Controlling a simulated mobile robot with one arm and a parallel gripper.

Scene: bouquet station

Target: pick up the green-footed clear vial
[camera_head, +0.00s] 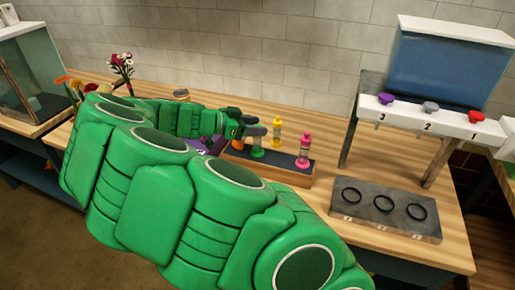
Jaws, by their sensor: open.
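My gripper (250,126) is at the end of my green arm, over the left part of a wooden rack with a dark top (279,170). It is open, though its fingers are small and hard to make out here. The green-footed clear vial (257,152) stands on the rack just below and at my fingertips. Its green foot shows, and its upper part is largely hidden by or merged with the gripper. I cannot tell whether the fingers touch it.
A yellow vial (277,132) and a pink vial (304,151) stand right of the gripper. An orange foot (237,145) shows close on its left. A grey block with three rings (384,209) and a blue dispenser tank (445,68) are at right. Flowers (121,66) stand at left.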

